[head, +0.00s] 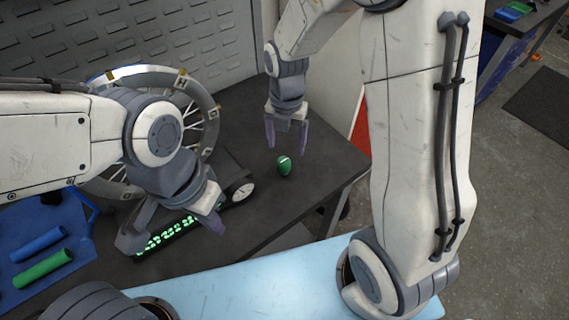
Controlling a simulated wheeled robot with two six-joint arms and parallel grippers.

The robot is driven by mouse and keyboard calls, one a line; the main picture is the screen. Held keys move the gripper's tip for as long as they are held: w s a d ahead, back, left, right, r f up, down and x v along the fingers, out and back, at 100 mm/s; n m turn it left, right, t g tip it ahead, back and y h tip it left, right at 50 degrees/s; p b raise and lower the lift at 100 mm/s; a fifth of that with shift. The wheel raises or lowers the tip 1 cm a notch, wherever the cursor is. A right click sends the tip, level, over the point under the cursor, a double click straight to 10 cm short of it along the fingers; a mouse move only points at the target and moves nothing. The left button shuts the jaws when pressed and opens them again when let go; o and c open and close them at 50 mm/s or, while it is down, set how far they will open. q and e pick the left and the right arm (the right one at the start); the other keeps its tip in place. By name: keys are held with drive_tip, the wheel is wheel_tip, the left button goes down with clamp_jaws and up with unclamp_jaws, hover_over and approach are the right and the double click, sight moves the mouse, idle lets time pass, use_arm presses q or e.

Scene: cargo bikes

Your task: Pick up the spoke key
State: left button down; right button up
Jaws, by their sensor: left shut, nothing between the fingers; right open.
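The spoke key (285,165) looks like a small green, rounded piece with a pale slot. It lies on the dark bench top near the bench's right end. My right gripper (287,147) hangs just above and behind it with its fingers pointing down. The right gripper is open, with nothing between the fingers. My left gripper (217,230) is shut and empty, low over the front of the bench, to the left of the spoke key. My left wrist hides part of the bench and the wheel behind it.
A spoked wheel (203,103) stands on the bench at the back left. A dial gauge (242,191) and a dark strip with green markings (165,238) lie near my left gripper. A blue tray (84,241) with blue and green grips is at the left. Bench around the key is clear.

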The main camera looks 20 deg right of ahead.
sight(284, 160)
drive_tip(key=f, duration=0.5)
drive_tip(key=f+p, duration=0.1)
drive_tip(key=f, duration=0.2)
drive_tip(key=shift+w+a+f, duration=0.25)
drive_tip(key=shift+f, duration=0.05)
clamp_jaws()
drive_tip(key=shift+r, duration=0.15)
